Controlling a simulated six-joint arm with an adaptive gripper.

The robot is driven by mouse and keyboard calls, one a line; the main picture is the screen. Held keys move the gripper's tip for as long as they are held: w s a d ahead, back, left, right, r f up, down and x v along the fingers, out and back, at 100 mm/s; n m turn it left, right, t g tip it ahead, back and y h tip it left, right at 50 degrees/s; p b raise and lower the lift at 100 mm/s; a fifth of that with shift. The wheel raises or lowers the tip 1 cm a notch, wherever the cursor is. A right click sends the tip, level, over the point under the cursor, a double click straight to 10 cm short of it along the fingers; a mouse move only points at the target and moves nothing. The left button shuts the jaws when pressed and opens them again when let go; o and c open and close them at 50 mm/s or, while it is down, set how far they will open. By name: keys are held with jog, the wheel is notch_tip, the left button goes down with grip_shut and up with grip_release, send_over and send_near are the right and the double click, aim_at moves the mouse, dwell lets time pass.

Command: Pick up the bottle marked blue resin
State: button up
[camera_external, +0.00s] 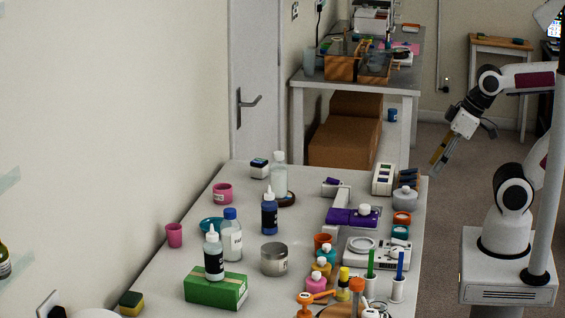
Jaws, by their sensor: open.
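A dark blue bottle (269,214) with a pale nozzle tip stands upright near the middle of the table (172,283). Its label is too small to read. A black bottle (214,258) with a white nozzle stands on a green box (216,290), and a clear bottle (232,238) with a blue cap stands between the two. I cannot read which one is marked blue resin. My gripper (437,163) is open and empty, in the air just beyond the table's right edge, far from the bottles and pointing down.
A white-capped bottle (279,176) stands behind the dark blue one. A metal tin (274,260) stands in front. A purple-topped device (353,217), a scale (381,252) and several small coloured bottles crowd the right side. The table's near left is mostly clear.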

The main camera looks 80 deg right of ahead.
jog(key=w+a+f+m+y, duration=0.1)
jog(key=w+a+m+y, duration=0.3)
jog(key=w+a+m, duration=0.4)
jog(key=w+a+f+m+y, duration=0.1)
jog(key=w+a+m+y, duration=0.45)
jog(key=w, duration=0.45)
jog(key=m+t+h, duration=0.3)
jog(key=m+t, duration=0.3)
jog(key=m, duration=1.1)
send_near(269, 209)
jog(key=shift+w+d+f+n, duration=0.15)
jog(key=shift+w+d, duration=0.2)
jog(key=shift+w, duration=0.25)
jog(key=shift+w+d+r+n, duration=0.1)
jog(key=shift+w+d, duration=0.25)
jog(key=shift+w, duration=0.3)
jog(key=shift+a, duration=0.1)
jog(key=x, duration=0.2)
jog(key=shift+w+a+f, duration=0.1)
jog(key=shift+w+f, duration=0.05)
jog(key=shift+w, duration=0.05)
